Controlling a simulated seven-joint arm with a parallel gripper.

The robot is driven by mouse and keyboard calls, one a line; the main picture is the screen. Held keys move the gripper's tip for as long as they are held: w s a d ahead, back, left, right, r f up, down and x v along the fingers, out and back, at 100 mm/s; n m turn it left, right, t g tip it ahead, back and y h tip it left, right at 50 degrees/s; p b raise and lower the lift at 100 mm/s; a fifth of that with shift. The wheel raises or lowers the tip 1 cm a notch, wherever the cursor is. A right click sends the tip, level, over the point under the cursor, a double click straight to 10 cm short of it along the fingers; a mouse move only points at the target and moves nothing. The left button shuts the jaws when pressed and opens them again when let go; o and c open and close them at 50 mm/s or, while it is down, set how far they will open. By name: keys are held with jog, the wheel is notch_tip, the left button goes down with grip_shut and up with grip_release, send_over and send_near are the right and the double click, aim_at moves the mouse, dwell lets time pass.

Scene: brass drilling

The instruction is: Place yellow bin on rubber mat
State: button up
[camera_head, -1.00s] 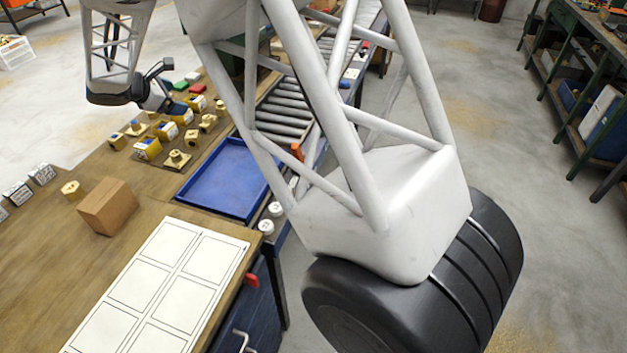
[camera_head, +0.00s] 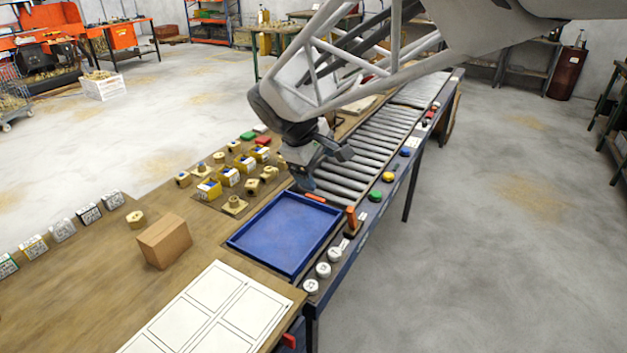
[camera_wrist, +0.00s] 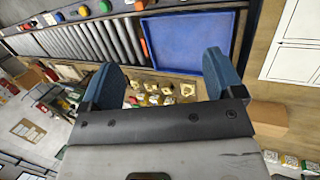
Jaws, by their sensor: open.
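Several small yellow bins with white labels stand in a row on the wooden bench, left of the blue tray; the nearest yellow bin (camera_head: 208,190) is beside brass parts. In the wrist view, brass parts (camera_wrist: 187,90) show between the fingers, and the bins are partly hidden by my gripper. My gripper (camera_head: 318,168) hangs above the far edge of the tray, near the roller conveyor's end, to the right of the bins. In the wrist view my gripper (camera_wrist: 162,80) has its two blue fingers wide apart, with nothing between them. I cannot identify the rubber mat with certainty.
The blue tray (camera_head: 245,238) is empty. A cardboard box (camera_head: 164,241) and a white sheet with a printed grid (camera_head: 222,305) lie nearer. The roller conveyor (camera_head: 375,150) runs behind, with coloured buttons on its right rail. Red and green items (camera_head: 247,136) stand beyond the bins.

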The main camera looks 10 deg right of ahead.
jog(key=s+d+f+m+y, duration=0.1)
jog(key=s+m, duration=0.3)
jog(key=s, duration=0.7)
jog(key=s+d+f+m+y, duration=0.1)
jog(key=s+m+y, duration=0.2)
jog(key=s, duration=0.9)
jog(key=shift+f+m+t+y, duration=0.25)
jog(key=shift+m+t+y, duration=0.05)
jog(key=shift+m, duration=0.5)
